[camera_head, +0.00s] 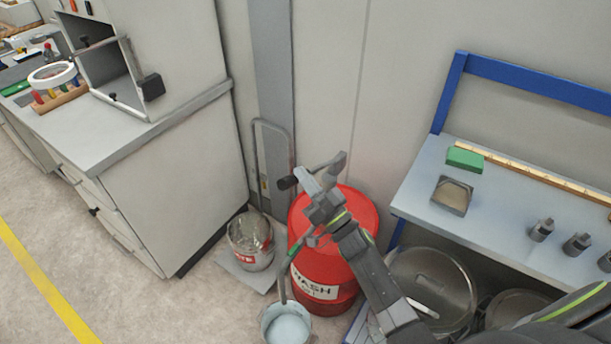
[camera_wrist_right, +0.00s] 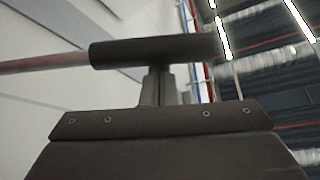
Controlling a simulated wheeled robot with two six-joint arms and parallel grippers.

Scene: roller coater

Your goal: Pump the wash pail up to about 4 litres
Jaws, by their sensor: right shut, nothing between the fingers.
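The red drum (camera_head: 362,212) labelled WASH stands against the wall, with the pump on its top. The pump's black handle grip (camera_head: 287,183) shows just left of my right gripper (camera_head: 308,181). In the right wrist view the grip (camera_wrist_right: 150,51) lies crosswise just beyond my fingers (camera_wrist_right: 158,86). The fingers are shut with nothing between them; I cannot tell whether their tips touch the grip. The wash pail (camera_head: 287,327) stands on the floor below the spout (camera_head: 284,285), cut by the bottom edge. Pale bluish liquid shows in it; its level cannot be read. My left gripper is out of view.
A waste bucket (camera_head: 251,243) stands left of the drum, before a hand truck (camera_head: 272,128). A cabinet bench (camera_head: 165,125) is at left. A blue-framed bench (camera_head: 500,218) with small weights is at right, above metal pots (camera_head: 434,283). Open floor lies at lower left.

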